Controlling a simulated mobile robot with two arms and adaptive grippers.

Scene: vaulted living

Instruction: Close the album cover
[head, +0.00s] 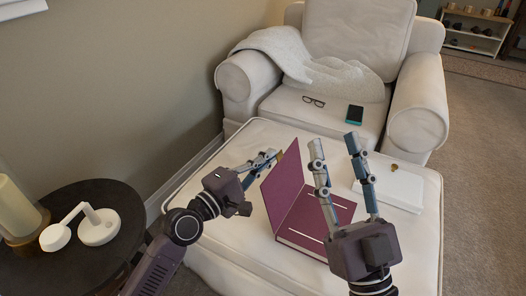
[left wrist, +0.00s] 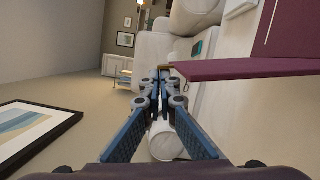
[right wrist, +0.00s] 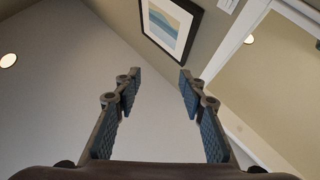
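The maroon album (head: 318,222) lies open on the white ottoman. Its cover (head: 283,190) stands up steeply at the left of the pages. The cover also shows edge-on in the left wrist view (left wrist: 245,68). My left gripper (head: 270,156) is at the outer, left side of the cover, its fingertips close to the upper edge. Its fingers are together in the left wrist view (left wrist: 160,76), with nothing clearly between them; I cannot tell whether they touch the cover. My right gripper (head: 335,143) is open and empty, pointing up in front of the album and partly hiding its pages.
A white flat box (head: 390,186) with a small gold item lies right of the album on the ottoman (head: 240,245). Glasses (head: 313,101) and a phone (head: 354,114) lie on the armchair seat behind. A dark round side table (head: 75,265) with a white lamp stands at left.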

